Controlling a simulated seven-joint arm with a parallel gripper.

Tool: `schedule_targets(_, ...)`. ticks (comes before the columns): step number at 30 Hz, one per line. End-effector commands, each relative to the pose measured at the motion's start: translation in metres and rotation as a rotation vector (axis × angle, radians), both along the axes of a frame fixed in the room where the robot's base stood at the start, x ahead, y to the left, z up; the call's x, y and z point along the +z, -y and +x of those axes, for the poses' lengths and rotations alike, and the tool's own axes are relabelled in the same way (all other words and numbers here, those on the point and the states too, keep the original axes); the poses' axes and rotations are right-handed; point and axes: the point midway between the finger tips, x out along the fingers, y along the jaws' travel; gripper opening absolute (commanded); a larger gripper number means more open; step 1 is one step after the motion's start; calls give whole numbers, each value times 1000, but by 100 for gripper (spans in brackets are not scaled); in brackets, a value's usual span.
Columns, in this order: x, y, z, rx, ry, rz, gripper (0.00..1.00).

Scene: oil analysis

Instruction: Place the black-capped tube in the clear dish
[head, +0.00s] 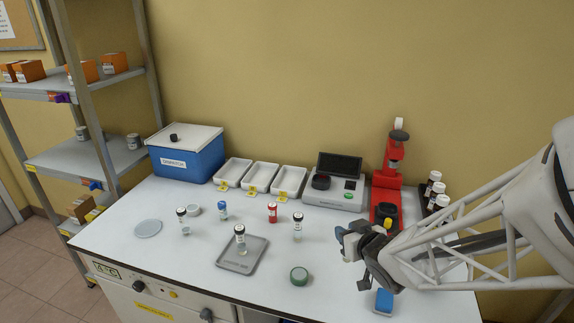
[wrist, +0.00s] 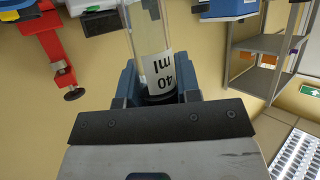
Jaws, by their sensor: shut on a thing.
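My gripper (head: 348,243) is over the right part of the bench, in front of the red stand. In the wrist view its blue fingers (wrist: 158,88) are shut on a clear tube (wrist: 150,35) with a white "40 ml" label and a black cap (wrist: 160,98) close to the palm. The tube's far end is cut off by the picture edge, and the held tube is hard to make out in the head view. A pale, flat round dish (head: 148,229), which looks like the clear dish, lies at the bench's left side with nothing visible in it.
Other black-capped tubes stand at the left (head: 183,217), on a grey tray (head: 228,263) and at centre (head: 297,229). Blue-capped (head: 223,211) and red-capped (head: 272,213) tubes stand behind. A green round item (head: 299,275) lies in front. White trays (head: 233,173), an instrument (head: 335,192) and a red stand (head: 386,190) line the back.

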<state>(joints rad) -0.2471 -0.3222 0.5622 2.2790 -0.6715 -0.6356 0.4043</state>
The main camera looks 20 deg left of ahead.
Motion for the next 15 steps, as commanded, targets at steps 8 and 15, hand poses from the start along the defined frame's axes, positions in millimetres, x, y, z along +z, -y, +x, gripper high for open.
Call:
schedule_targets(8, 35, 0, 0, 1, 3, 0, 8)
schedule_targets(15, 52, -11, 2, 17, -1, -1, 8)
